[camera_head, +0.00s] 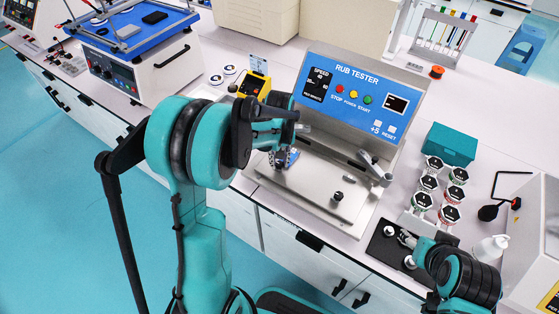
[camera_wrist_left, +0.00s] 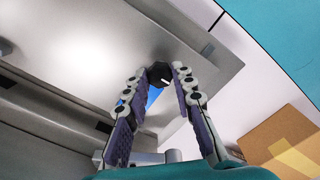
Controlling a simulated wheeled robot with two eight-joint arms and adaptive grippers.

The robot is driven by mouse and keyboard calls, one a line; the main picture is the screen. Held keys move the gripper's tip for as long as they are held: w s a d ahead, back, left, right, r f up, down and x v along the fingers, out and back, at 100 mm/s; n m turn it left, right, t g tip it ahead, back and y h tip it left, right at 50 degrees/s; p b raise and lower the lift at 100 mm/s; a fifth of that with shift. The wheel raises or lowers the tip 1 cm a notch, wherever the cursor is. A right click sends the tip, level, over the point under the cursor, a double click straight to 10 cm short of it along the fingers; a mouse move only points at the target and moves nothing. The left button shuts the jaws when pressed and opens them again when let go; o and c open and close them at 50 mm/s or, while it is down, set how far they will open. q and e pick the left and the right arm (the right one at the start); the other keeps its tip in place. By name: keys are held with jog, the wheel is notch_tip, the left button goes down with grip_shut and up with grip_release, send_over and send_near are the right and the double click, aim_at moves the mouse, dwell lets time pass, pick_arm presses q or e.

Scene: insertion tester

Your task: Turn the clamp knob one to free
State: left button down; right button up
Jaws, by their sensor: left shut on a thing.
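The rub tester (camera_head: 345,85) has a blue front panel and a steel bed. My left gripper (camera_head: 287,158) is down at the left part of the bed. In the left wrist view its fingers (camera_wrist_left: 158,82) close around a dark faceted clamp knob (camera_wrist_left: 158,72), with a bit of blue behind it. In the head view that knob is hidden by the gripper. A second black knob (camera_head: 337,196) stands on the front right of the bed, untouched. My right gripper (camera_head: 405,239) is at the lower right, over a dark mat; its fingers are too small to judge.
Several capped jars (camera_head: 433,163) and a teal box (camera_head: 450,144) stand right of the tester. A dark mat (camera_head: 385,250) holds small white pieces. A yellow device (camera_head: 255,82) stands to the left. The steel bed's front edge is clear.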

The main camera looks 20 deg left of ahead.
aim_at(280, 164)
pick_arm(q)
jog(key=c, duration=1.3)
grip_release()
jog(key=shift+o, duration=0.2)
jog(key=shift+r, duration=0.1)
notch_tip(280, 164, up, 12)
jog(key=s+d+m+t, duration=0.3)
jog(key=s, duration=0.5)
jog(key=s+d+m+t, duration=0.4)
jog(key=s, duration=0.4)
jog(key=shift+d+r+m, duration=0.15)
jog(key=shift+d+m, duration=0.1)
jog(key=shift+m, duration=0.05)
